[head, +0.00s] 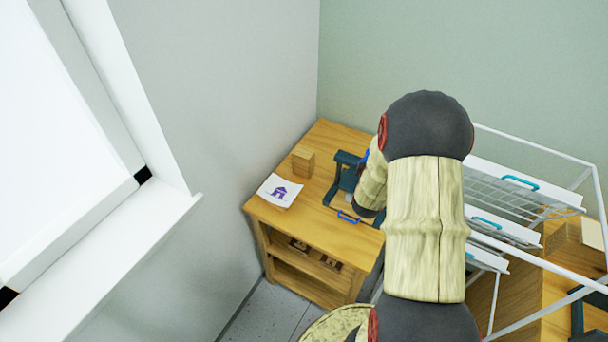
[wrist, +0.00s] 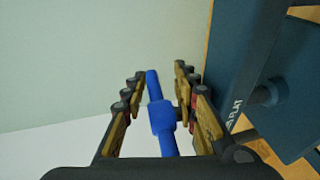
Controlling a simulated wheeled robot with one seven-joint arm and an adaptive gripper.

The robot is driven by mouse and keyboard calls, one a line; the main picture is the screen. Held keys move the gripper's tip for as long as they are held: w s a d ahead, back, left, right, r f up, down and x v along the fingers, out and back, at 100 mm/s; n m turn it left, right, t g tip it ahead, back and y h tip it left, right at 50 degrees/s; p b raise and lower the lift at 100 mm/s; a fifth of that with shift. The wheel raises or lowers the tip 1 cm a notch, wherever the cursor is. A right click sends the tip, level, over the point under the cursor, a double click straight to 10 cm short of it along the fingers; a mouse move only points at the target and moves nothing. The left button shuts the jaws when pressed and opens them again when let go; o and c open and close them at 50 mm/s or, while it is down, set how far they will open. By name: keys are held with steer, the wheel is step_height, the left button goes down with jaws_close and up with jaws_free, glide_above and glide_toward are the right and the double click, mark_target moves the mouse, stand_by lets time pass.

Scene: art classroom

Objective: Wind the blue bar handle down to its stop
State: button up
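The blue bar handle (wrist: 162,117) shows in the wrist view as a bar with a thicker hub, between the fingers of my gripper (wrist: 160,85). My gripper is open around it, with a gap on the left. The right finger is close to the hub; I cannot tell if it touches. The dark teal press (wrist: 245,75) with white lettering stands at the right. In the head view the press (head: 347,172) stands on the wooden bench, partly behind my arm. Only a bit of blue (head: 367,155) shows near its top, and my gripper is hidden there.
The wooden bench (head: 262,212) stands in the corner with open shelves. A sheet with a purple house (head: 270,186) and a wooden block (head: 303,160) lie left of the press. A blue pull (head: 348,217) is at the press's front. A white rack (head: 535,147) stands at right.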

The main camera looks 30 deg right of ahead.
steer(key=shift+w+n+t+y+p, duration=0.15)
steer(key=shift+n+t+y+p, duration=0.15)
steer(key=shift+n+t+y, duration=0.5)
steer(key=shift+a+y, duration=0.2)
steer(key=shift+y, duration=0.1)
steer(key=p+v, duration=0.1)
steer(key=v, duration=1.1)
steer(key=w+a+r+m+y, duration=0.3)
steer(key=w+a+r+y, duration=0.15)
steer(key=w+a, duration=0.4)
steer(key=s+a+r+m+g+y, duration=0.1)
steer(key=s+a+r, duration=0.2)
steer(key=a, duration=0.5)
steer(key=s+a+r+m+g+y+b, duration=0.1)
steer(key=s+a+r+m+g+y, duration=0.1)
steer(key=a, duration=0.6)
steer(key=v, duration=0.2)
steer(key=shift+s+r, duration=0.2)
steer(key=shift+s, duration=0.05)
steer(key=shift+o, duration=0.4)
steer(key=shift+a, duration=0.1)
